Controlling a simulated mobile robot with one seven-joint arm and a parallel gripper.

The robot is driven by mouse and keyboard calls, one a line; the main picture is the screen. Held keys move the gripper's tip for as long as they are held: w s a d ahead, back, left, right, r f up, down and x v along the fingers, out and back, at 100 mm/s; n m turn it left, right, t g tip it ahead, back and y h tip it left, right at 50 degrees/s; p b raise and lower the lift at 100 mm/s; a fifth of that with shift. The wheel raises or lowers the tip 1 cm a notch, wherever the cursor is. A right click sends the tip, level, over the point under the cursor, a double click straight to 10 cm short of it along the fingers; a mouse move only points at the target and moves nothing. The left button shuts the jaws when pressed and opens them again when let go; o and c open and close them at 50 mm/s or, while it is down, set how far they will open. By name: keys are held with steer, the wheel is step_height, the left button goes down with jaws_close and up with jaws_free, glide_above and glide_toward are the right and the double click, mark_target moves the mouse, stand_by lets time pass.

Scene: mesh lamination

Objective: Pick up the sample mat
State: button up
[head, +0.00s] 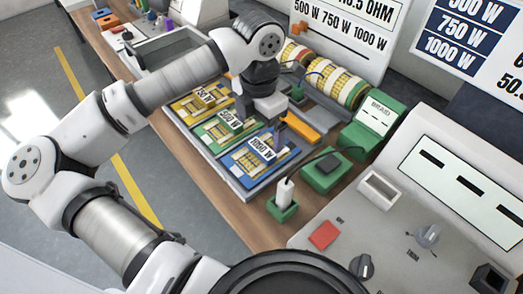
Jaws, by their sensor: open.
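A pale tray (238,189) on the bench holds three panels: yellow (183,107), green (209,137) and blue (237,161). Each panel carries small yellowish gridded mesh pieces and a white watt label; the blue one's label reads 1000 W. I cannot tell which piece is the sample mat. My gripper (276,124) hangs above the far side of the tray, near the far ends of the green and blue panels. It is open, and I see nothing held in it. The gripper body hides part of the tray's far edge, and the fingertips are small and unclear.
A green BRAID box (372,128), a green block with a dark top (325,172) and a green holder with a white piece (283,207) stand to the right. A grey control console (400,215) fills the right front.

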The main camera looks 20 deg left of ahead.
mark_target(261, 148)
steer(key=shift+s+d+f+p, duration=0.15)
steer(key=shift+f+p, duration=0.4)
steer(key=shift+f, duration=0.9)
steer(key=shift+s+d+f+p, duration=0.1)
steer(key=shift+f+p, duration=0.4)
steer(key=shift+f, duration=0.95)
steer(key=c, duration=1.1)
